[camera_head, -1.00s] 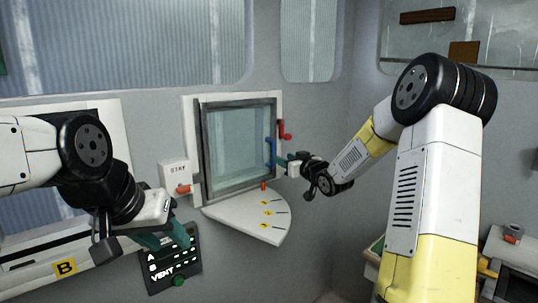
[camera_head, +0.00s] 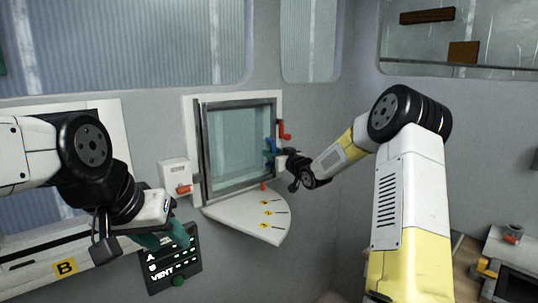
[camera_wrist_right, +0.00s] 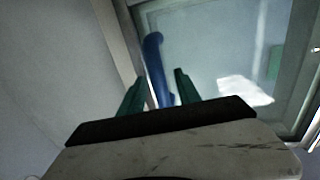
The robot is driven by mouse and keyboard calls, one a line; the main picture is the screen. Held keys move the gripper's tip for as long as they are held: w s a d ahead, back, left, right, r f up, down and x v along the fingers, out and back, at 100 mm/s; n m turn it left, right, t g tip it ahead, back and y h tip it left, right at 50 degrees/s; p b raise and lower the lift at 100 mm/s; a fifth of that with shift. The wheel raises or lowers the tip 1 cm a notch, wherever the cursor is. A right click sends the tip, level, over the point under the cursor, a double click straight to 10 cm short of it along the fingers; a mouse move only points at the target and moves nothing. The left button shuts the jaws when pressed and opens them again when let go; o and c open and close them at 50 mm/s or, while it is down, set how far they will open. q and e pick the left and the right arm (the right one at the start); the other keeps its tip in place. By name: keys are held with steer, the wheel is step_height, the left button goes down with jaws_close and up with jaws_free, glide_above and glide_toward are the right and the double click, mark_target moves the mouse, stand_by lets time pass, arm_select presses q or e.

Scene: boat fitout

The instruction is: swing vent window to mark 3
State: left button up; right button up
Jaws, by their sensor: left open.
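The vent window (camera_head: 238,140) is a glass pane in a dark grey frame, set in a white surround on the wall. It looks shut or nearly so. A blue handle (camera_wrist_right: 157,70) stands on the frame's right side. My right gripper (camera_wrist_right: 158,78) has its teal fingers apart on either side of the handle, with gaps visible; in the head view it is at the window's right edge. A white quarter-round plate (camera_head: 240,222) with yellow marks lies below the window; the numbers are too small to read. My left gripper (camera_head: 180,238) is open at lower left, away from the window.
A red lever (camera_head: 284,131) sits on the surround at right, just above the blue handle. A white box (camera_head: 174,174) with a red knob is left of the window. A black VENT panel (camera_head: 172,266) is behind my left gripper. A bench (camera_head: 513,243) stands at far right.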

jaws_close()
stand_by(1.3)
